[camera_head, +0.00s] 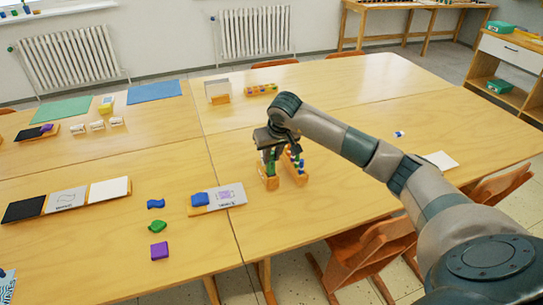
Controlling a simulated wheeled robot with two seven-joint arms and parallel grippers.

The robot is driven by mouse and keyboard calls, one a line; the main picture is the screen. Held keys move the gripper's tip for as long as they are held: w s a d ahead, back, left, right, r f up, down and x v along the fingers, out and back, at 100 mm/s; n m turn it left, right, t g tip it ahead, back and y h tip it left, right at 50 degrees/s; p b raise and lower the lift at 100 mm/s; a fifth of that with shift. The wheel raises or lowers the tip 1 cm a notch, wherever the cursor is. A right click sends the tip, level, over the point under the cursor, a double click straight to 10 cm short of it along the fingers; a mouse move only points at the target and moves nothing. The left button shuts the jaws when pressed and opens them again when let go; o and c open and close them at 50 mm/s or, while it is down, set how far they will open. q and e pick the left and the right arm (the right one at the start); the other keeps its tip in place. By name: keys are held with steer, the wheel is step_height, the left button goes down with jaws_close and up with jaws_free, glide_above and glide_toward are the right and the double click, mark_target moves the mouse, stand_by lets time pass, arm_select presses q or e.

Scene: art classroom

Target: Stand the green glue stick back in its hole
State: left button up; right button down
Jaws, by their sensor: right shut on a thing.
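My right gripper (270,152) is over the middle of the table, pointing down, shut on what looks like the green glue stick (270,167). The stick is upright under the fingers, close to a wooden holder (300,178). The holder carries several small green and blue sticks on its right part. The gripper covers much of the holder, so I cannot tell whether the held stick's lower end is inside a hole or just above it. My left gripper is not in view.
Left of the holder lies a card with a blue piece (200,199). Blue, green and purple pieces (159,251) lie further left. A small tray of coloured pieces (261,89) stands at the back. A white paper (440,160) lies at right.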

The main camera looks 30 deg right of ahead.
stand_by(0.3)
steer(key=shift+f+b, duration=0.35)
steer(key=shift+b, duration=0.1)
stand_by(0.4)
steer(key=shift+f+b, duration=0.45)
steer(key=shift+b, duration=0.15)
stand_by(1.0)
